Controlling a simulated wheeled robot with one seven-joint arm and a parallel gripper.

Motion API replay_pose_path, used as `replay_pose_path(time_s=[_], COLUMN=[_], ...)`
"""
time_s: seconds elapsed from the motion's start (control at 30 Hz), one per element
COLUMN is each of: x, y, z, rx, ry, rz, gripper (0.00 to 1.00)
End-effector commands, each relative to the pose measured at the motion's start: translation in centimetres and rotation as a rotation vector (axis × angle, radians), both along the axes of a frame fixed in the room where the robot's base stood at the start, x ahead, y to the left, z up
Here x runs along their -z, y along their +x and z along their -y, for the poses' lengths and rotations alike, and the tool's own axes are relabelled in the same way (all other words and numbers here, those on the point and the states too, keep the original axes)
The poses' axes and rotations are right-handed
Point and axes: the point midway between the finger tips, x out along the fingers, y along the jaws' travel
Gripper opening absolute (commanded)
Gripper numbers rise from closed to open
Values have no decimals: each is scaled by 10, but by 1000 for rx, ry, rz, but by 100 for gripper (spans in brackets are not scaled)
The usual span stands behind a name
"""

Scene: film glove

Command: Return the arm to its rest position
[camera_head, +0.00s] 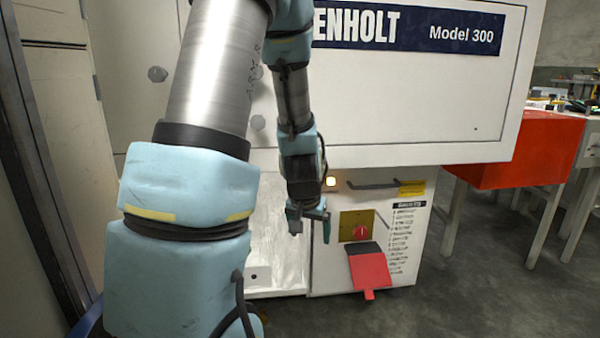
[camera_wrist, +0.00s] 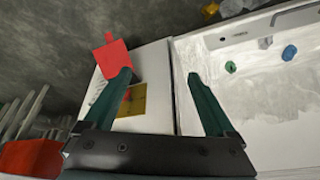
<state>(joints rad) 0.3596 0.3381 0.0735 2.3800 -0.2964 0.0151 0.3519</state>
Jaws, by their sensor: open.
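My gripper (camera_head: 308,222) hangs at the end of my light-blue and silver arm, in front of the white machine (camera_head: 420,110). In the wrist view, its two dark green fingers (camera_wrist: 160,82) are spread apart with nothing between them. In the head view, the gripper is left of a yellow panel (camera_head: 347,229) with a red knob (camera_head: 361,231). The yellow panel also shows in the wrist view (camera_wrist: 131,103), partly behind the left finger. I cannot tell whether the fingers touch the machine.
A red and black flap (camera_head: 370,270) sticks out below the yellow panel. A red-sided bench (camera_head: 520,150) stands at the right. A white recess (camera_wrist: 265,90) holds a small green piece (camera_wrist: 230,67) and a blue piece (camera_wrist: 290,52). Open floor (camera_head: 470,270) lies at the lower right.

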Motion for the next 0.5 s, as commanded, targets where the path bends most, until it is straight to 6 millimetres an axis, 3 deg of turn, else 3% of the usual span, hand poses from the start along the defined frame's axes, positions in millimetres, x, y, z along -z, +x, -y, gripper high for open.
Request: replay_pose_path(time_s=[0.1,0.4,0.5], x=[-20,-47,-72], y=[-39,-125,-126], z=[-32,-93,-92], rx=[-78,-250,-250], ry=[-22,14,16], rz=[-94,-269,-277], gripper=[91,91,91])
